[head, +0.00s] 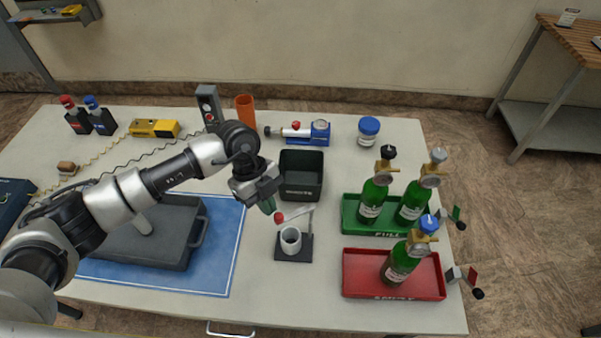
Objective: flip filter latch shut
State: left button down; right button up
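A small fixture stands on the table, with a grey-white cup (291,239) on a dark square base (305,254). A pale lever (298,212) with a red knob (279,217) shows just above and behind the cup. It looks like the filter latch, and it appears raised clear of the cup's open top. My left gripper (268,206) points down just up and left of the red knob. Its fingertips look close to the knob, but I cannot tell whether they touch. The finger gap is too small to read. My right gripper is not in view.
A black bin (301,187) stands close behind the fixture. A dark case (150,257) on a blue mat (225,262) is to the left. Green bottles stand in a green tray (349,215) and a red tray (360,276) to the right. Bare table lies in front of the fixture.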

pick_arm(q)
jog(key=w+a+r+b, duration=0.3)
jog(key=a+r, duration=0.3)
jog(key=r, duration=0.3)
jog(key=shift+w+r+b, duration=0.2)
jog(key=shift+w+b, duration=0.15)
jog(key=shift+w, duration=0.5)
jog(key=shift+f, duration=0.1)
